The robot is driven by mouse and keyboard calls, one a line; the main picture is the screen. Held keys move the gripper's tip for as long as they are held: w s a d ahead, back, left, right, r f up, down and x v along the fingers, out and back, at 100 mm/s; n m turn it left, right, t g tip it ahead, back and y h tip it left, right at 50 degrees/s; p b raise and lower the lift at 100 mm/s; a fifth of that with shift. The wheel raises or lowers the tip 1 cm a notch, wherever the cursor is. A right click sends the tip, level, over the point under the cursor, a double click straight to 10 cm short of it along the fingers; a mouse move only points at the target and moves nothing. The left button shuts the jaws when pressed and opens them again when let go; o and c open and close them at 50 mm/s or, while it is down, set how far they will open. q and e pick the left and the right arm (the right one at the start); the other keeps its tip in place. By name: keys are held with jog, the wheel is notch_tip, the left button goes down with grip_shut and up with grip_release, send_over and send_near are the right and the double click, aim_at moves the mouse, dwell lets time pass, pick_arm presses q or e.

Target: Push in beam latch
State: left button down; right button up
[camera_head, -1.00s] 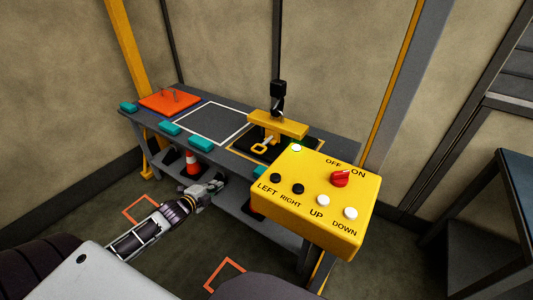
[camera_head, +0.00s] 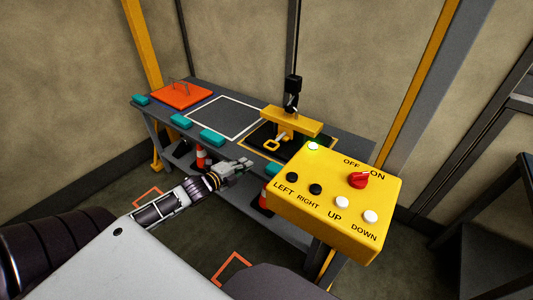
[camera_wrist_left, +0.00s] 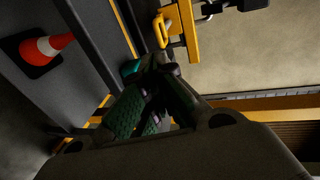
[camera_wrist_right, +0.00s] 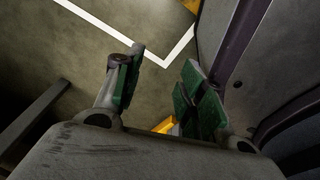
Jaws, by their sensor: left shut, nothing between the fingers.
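The yellow beam (camera_head: 292,121) stands over a black pad on the workbench, with a yellow looped latch handle (camera_head: 272,144) at its front. The latch handle (camera_wrist_left: 160,31) and beam (camera_wrist_left: 190,30) also show at the top of the left wrist view. My left gripper (camera_head: 246,164) is shut and empty at the bench's front edge, to the left of and below the latch handle, apart from it. Its green-padded fingers (camera_wrist_left: 152,100) show in the left wrist view. My right gripper (camera_wrist_right: 160,82) shows only in its own wrist view, open and empty above the floor.
A yellow control box (camera_head: 335,205) with a red knob and several buttons stands right of the latch. Teal blocks (camera_head: 212,138) line the bench's front edge. An orange plate (camera_head: 181,95) lies at the far left. A traffic cone (camera_wrist_left: 47,46) is on the lower shelf.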

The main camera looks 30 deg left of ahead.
pick_arm(q)
jog(key=shift+b+x, duration=0.75)
jog(key=shift+x, duration=4.15)
jog(key=shift+w+d+f, duration=0.1)
jog(key=shift+w, duration=0.35)
jog(key=shift+x, duration=1)
jog(key=shift+w+d+f, duration=0.1)
jog(key=shift+w, duration=0.35)
pick_arm(e)
jog(key=w, duration=0.1)
jog(key=w+a, duration=0.2)
jog(key=shift+w+a+r, duration=0.1)
jog(key=shift+r, duration=0.2)
jog(key=shift+s+f, duration=0.1)
jog(key=shift+s, duration=0.15)
